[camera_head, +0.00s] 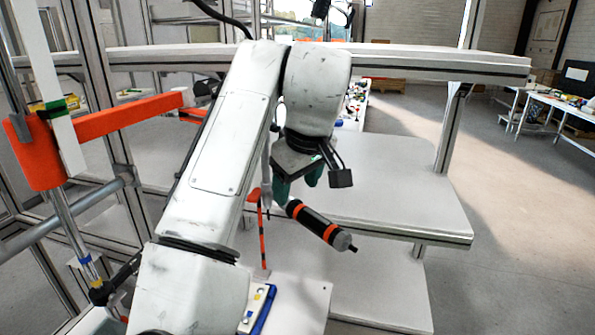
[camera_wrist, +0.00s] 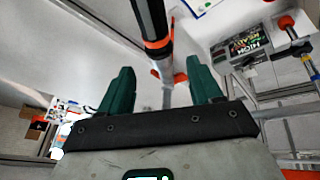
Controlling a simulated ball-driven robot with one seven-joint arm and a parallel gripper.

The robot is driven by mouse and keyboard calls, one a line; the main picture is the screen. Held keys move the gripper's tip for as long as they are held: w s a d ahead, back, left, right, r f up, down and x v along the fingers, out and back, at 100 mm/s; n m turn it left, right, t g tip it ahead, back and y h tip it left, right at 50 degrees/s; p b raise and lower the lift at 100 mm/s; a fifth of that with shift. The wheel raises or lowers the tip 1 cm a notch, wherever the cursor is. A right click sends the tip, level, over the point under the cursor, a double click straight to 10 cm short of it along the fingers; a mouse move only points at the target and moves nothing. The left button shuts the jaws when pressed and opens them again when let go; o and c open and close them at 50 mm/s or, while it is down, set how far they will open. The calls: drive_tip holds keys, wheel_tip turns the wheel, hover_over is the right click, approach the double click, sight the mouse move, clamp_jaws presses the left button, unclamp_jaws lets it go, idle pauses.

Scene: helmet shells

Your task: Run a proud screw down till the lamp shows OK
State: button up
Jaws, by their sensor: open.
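My gripper (camera_head: 298,180) has dark green fingers and hangs at the end of the white arm in the head view. In the wrist view (camera_wrist: 162,88) the two fingers stand wide apart with nothing clasped between them. A black cylindrical tool with orange bands (camera_head: 318,224) shows just below and right of the fingers, tilted, its narrow end toward the lower right. In the wrist view the tool (camera_wrist: 153,25) shows beyond the fingertips, near the middle. I cannot tell what supports it. No screw or lamp can be made out clearly.
A thin orange-and-black striped rod (camera_head: 262,235) stands left of the tool. A white panel with a blue edge (camera_head: 258,308) lies at the bottom. White shelves (camera_head: 400,195) extend right. A thick orange bar (camera_head: 125,117) and metal frame stand left. Open floor lies at right.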

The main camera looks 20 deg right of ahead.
sight(294, 200)
drive_tip(key=x, duration=0.8)
drive_tip(key=shift+p, duration=0.3)
drive_tip(key=shift+r, duration=0.1)
drive_tip(key=shift+c, duration=0.3)
